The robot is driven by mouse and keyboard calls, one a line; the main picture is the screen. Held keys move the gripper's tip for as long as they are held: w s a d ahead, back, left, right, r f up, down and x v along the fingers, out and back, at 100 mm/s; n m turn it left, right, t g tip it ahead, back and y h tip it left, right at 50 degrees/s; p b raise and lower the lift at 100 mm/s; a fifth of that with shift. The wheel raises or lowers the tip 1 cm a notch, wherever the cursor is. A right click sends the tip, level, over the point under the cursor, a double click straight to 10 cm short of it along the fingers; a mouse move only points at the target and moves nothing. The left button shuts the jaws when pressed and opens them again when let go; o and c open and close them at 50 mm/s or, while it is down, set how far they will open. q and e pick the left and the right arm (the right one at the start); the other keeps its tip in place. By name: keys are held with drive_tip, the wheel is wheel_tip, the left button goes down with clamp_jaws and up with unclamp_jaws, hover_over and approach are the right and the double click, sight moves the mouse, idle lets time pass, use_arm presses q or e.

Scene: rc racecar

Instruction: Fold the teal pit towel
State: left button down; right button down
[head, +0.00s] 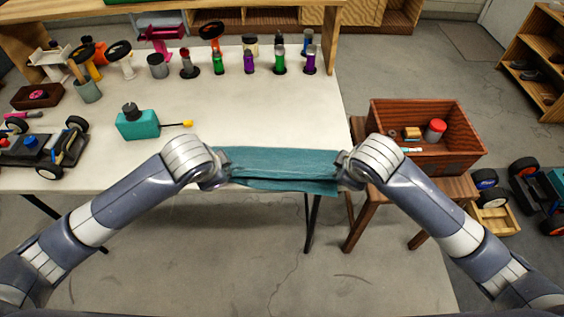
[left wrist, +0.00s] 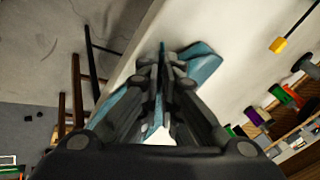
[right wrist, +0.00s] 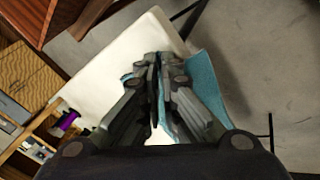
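The teal pit towel (head: 285,160) stretches between my two grippers at the front edge of the white table. A dark crease or gap runs along it near its front edge, and it looks layered there. My left gripper (head: 229,170) is closed on its left end; teal cloth shows between the fingers in the left wrist view (left wrist: 161,85). My right gripper (head: 341,170) is closed on its right end, near the table's right corner; cloth shows at its fingers in the right wrist view (right wrist: 158,88). The fingertips are partly hidden in the head view.
A teal box with a black cap (head: 138,124) stands left on the table (head: 240,110), by a toy car chassis (head: 45,148). Several bottles and tools line the back. A wooden crate (head: 425,135) sits on a stool at right. The table behind the towel is clear.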

use_arm(q)
drive_tip(key=shift+a, duration=0.1)
use_arm(e)
drive_tip(key=shift+d, duration=0.1)
use_arm(q)
drive_tip(key=c, duration=1.5)
unclamp_jaws()
use_arm(e)
drive_tip(key=c, duration=1.5)
unclamp_jaws()
